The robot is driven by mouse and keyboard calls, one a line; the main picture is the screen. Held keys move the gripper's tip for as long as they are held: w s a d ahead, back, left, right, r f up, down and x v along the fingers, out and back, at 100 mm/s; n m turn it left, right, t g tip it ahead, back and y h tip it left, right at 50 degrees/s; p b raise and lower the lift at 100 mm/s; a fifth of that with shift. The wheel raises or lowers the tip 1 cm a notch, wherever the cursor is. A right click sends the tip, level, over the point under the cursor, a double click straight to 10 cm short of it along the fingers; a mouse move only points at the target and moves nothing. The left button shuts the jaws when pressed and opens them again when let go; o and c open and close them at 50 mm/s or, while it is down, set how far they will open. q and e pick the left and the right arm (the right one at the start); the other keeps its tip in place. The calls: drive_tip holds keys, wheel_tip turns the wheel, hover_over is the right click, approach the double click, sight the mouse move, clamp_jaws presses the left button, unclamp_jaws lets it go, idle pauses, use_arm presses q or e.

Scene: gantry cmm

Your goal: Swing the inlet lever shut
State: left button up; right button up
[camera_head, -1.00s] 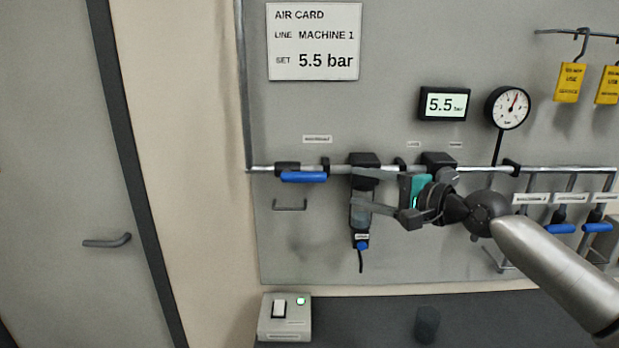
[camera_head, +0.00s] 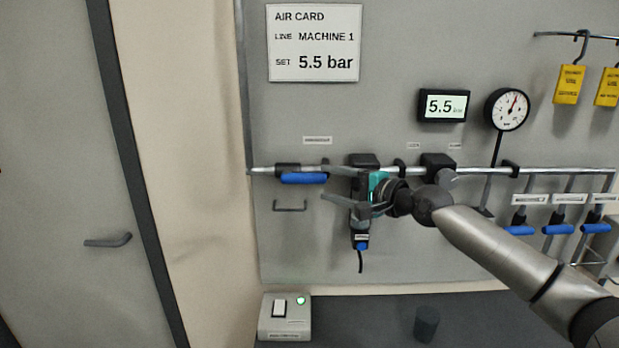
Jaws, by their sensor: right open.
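The inlet lever (camera_head: 303,178) is a blue handle on a dark valve body at the left end of the horizontal pipe. It lies level, along the pipe. My right gripper (camera_head: 326,184) comes in from the right, with its fingers spread and pointing left. Its fingertips are close to the right end of the blue lever in the picture. I cannot tell whether they touch it or stand in front of it. The gripper body partly hides the filter unit (camera_head: 360,233) behind it. My left gripper is not in view.
A gauge (camera_head: 507,109) and a 5.5 bar display (camera_head: 444,106) are above the pipe. Several blue-handled valves (camera_head: 558,229) hang at right. A small wire hook (camera_head: 290,208) is below the lever. A switch box (camera_head: 285,317) and dark cup (camera_head: 426,324) stand on the dark bench.

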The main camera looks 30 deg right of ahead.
sight(315, 180)
drive_tip(key=shift+p+x, duration=0.3)
drive_tip(key=shift+x, duration=3.05)
clamp_jaws()
